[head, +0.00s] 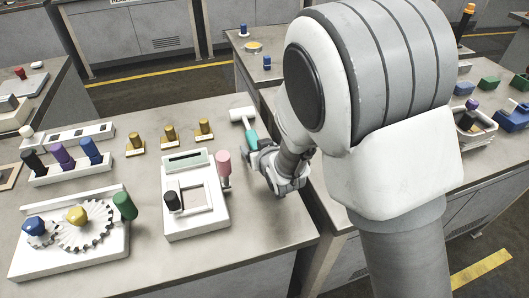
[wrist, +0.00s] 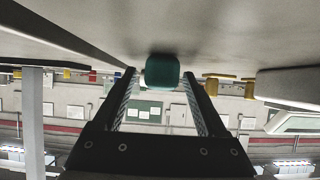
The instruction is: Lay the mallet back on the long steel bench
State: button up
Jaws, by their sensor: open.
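The mallet has a pale head (head: 241,115) and a teal handle (head: 250,134). In the head view it appears to lie on the near grey bench (head: 255,220), close to its right edge, with the handle pointing toward my gripper (head: 256,150). In the wrist view the teal handle end (wrist: 162,70) shows between the two spread fingers of my gripper (wrist: 160,82), with visible space on both sides. My gripper is open, low beside the bench top. My arm hides part of the bench's right side.
Left of the mallet are a white panel (head: 216,222) with a pink-topped peg (head: 224,165), several brass knobs (head: 170,133) and a gear fixture (head: 110,247). The bench front right is clear.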

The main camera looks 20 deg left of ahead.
jog(key=p+v, duration=0.1)
jog(key=v, duration=1)
jog(key=shift+w+r, duration=0.1)
jog(key=shift+r, duration=0.05)
jog(key=shift+s+d+b, duration=0.2)
jog(key=shift+s+b, duration=0.05)
jog(key=shift+b, duration=0.25)
jog(key=s+d+r+m+g+h+b, duration=0.1)
jog(key=s+d+r+m+h+b, duration=0.2)
jog(key=d, duration=0.8)
jog(key=s+d+r+m+g+h+b, duration=0.1)
jog(key=s+d+m+h+b, duration=0.1)
jog(key=s+d, duration=0.6)
jog(key=s+d+r+m+g+h+b, duration=0.1)
jog(key=s+d+m+g+h+b, duration=0.15)
jog(key=d, duration=1.05)
notch_tip(320, 180, up, 18)
jog(key=p, duration=1.8)
jog(key=shift+w+a+t, duration=0.2)
jog(key=shift+t, duration=0.15)
